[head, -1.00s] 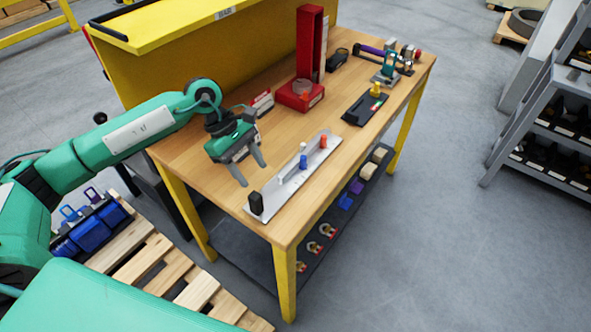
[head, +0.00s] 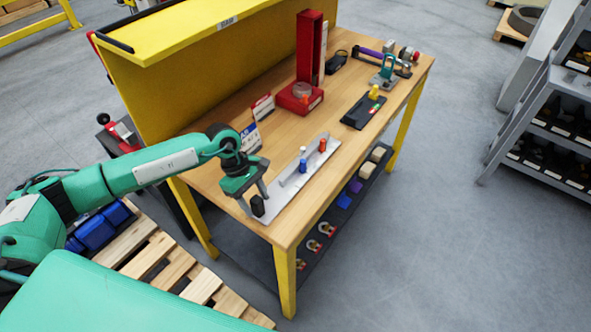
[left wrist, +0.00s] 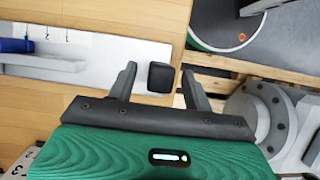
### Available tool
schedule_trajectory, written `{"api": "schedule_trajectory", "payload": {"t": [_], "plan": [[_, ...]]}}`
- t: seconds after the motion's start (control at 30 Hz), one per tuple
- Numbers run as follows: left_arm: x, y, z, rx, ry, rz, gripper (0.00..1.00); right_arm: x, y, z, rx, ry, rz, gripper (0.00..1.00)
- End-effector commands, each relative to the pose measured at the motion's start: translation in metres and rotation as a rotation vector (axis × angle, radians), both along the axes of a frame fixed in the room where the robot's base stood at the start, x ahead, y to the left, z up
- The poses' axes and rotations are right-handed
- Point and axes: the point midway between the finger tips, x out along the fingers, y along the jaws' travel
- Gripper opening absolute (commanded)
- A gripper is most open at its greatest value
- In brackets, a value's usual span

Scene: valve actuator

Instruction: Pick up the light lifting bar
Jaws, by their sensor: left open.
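A long pale metal bar-like plate (head: 287,192), the likeliest light lifting bar, lies along the front edge of the wooden table. It carries a black block (head: 258,206) at its near end, a blue piece (head: 302,166) and an orange piece (head: 322,146). My left gripper (head: 255,201) is open at the near end, with its fingers around the black block as seen from above. In the left wrist view the black block (left wrist: 161,77) shows between the two open fingers (left wrist: 158,69). Whether they touch it I cannot tell. My right gripper is not in view.
The wooden table (head: 231,131) has a yellow back panel (head: 210,60). A red stand (head: 310,50) and a black tray (head: 363,112) stand farther along it. A lower shelf (head: 340,215) holds small parts. A wooden pallet (head: 165,268) lies on the floor at left.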

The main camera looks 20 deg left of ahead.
Motion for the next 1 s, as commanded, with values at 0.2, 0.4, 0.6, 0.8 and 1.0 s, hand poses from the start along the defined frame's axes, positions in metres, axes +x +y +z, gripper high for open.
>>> {"api": "schedule_trajectory", "payload": {"t": [0.2,0.4,0.6,0.8,1.0], "plan": [[-0.003,-0.009,-0.022,-0.001,0.001,0.001,0.51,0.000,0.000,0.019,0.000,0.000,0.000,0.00],[-0.004,-0.011,-0.030,0.000,0.000,0.000,0.51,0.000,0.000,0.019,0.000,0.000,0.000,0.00],[-0.003,-0.010,-0.030,0.000,-0.001,0.000,0.33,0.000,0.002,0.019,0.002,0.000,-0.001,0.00],[-0.003,-0.010,-0.030,0.000,-0.001,0.000,0.00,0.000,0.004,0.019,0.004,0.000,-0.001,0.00],[-0.002,-0.011,-0.028,-0.003,-0.005,0.000,0.00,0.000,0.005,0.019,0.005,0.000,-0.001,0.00]]}}
